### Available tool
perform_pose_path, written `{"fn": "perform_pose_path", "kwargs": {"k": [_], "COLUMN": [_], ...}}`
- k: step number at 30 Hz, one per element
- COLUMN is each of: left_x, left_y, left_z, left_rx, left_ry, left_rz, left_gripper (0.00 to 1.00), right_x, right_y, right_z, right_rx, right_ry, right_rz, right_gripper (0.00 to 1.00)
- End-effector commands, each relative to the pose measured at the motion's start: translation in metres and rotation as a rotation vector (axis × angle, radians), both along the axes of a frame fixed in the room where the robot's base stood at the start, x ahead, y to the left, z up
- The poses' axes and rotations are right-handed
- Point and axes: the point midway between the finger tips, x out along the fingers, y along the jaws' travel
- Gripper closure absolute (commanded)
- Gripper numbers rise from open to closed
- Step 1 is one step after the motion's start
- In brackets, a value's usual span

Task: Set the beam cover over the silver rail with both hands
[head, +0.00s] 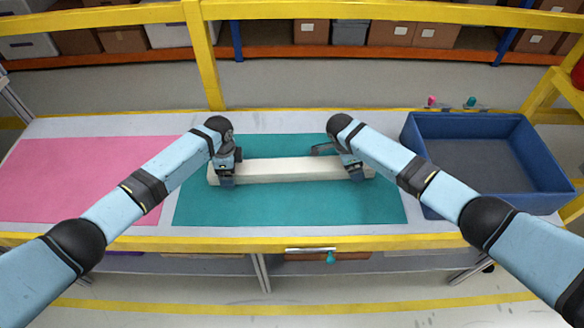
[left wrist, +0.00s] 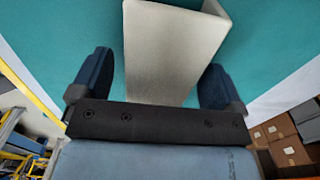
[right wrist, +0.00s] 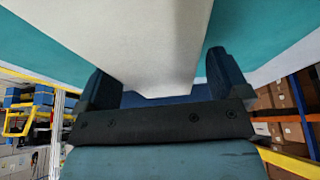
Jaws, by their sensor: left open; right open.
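The long off-white beam cover (head: 290,169) lies lengthwise across the teal mat (head: 290,210). My left gripper (head: 227,180) is open at the cover's left end. In the left wrist view the cover (left wrist: 165,45) runs between the spread fingers, with gaps on both sides. My right gripper (head: 352,172) is open near the cover's right end. In the right wrist view the cover (right wrist: 140,40) also lies between the open fingers; contact there is hard to tell. I cannot see a separate silver rail; whether it is under the cover is hidden.
A pink mat (head: 80,180) lies on the left of the table. A blue bin (head: 490,200) stands at the right end. A yellow post (head: 203,55) and rail stand behind the table. The teal mat's front strip is clear.

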Motion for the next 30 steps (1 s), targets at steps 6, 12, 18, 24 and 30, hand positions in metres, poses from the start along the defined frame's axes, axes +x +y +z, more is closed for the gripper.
{"fn": "perform_pose_path", "kwargs": {"k": [6,12,18,24,30], "left_x": [0.0000,0.0000,0.0001,0.0001,0.0003], "left_y": [0.0000,-0.0001,0.0000,0.0000,0.0000], "left_z": [-0.0124,-0.0130,-0.0127,-0.0126,-0.0113], "left_rx": [0.000,0.000,0.000,0.000,0.000], "left_ry": [0.000,-0.001,-0.001,-0.001,-0.001], "left_rz": [0.001,0.000,0.000,0.001,0.001], "left_gripper": [0.06,0.06,0.36,0.69,0.69], "right_x": [0.0001,0.0002,0.0002,0.0002,0.0004], "right_y": [-0.0051,-0.0052,-0.0052,-0.0051,-0.0050], "right_z": [-0.0112,-0.0118,-0.0117,-0.0116,-0.0104], "right_rx": [-0.001,0.000,0.000,0.000,0.000], "right_ry": [-0.001,-0.002,-0.001,-0.001,-0.002], "right_rz": [0.000,0.001,0.000,0.000,0.000], "right_gripper": [0.06,0.06,0.36,0.69,0.69]}}
